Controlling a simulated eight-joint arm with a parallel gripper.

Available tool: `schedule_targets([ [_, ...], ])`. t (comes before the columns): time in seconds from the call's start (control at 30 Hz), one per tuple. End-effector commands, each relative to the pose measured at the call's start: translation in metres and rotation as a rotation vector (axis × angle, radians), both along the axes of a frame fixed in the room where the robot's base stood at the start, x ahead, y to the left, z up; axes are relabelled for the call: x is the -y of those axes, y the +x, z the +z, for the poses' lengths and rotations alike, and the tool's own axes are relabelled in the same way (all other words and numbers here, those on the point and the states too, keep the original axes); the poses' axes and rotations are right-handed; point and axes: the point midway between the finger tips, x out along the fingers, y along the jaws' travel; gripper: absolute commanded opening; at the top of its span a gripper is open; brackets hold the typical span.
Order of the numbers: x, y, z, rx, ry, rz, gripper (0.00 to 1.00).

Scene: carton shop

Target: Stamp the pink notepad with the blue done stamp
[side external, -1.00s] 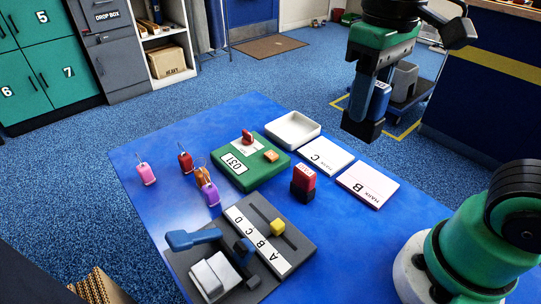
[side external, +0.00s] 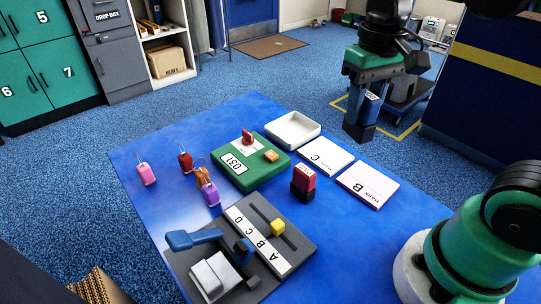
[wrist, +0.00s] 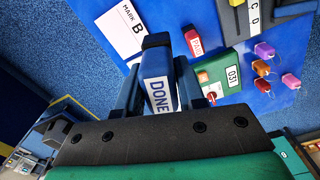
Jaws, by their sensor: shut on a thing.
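My gripper (side external: 360,130) is shut on the blue done stamp (side external: 371,105) and holds it in the air, beyond the note pads in the side view. In the wrist view the stamp's DONE label (wrist: 158,92) faces the camera between the fingers. Two pads lie flat on the blue table: MARK B (side external: 368,187), pale with a faint pinkish edge, and MARK C (side external: 326,157), white. No pad looks plainly pink. MARK B also shows in the wrist view (wrist: 127,30), just past the stamp. The stamp's underside is hidden.
A red stamp (side external: 303,179) stands beside the pads. A green block marked 031 (side external: 236,168) and a white tray (side external: 293,129) lie behind. A grey fixture with slider letters (side external: 296,233) is at the front, and several key tags stand at left.

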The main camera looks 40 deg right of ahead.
Motion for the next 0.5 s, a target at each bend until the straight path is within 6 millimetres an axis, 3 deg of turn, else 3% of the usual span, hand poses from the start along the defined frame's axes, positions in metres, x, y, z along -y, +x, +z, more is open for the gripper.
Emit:
schedule_targets([
  [0.2, 0.055, 0.000, -0.046, 0.000, 0.000, -0.299, 0.00],
  [0.33, 0.075, -0.008, -0.065, 0.000, 0.000, -0.420, 0.00],
  [0.5, 0.087, -0.015, -0.077, 0.000, 0.000, -0.494, 0.00],
])
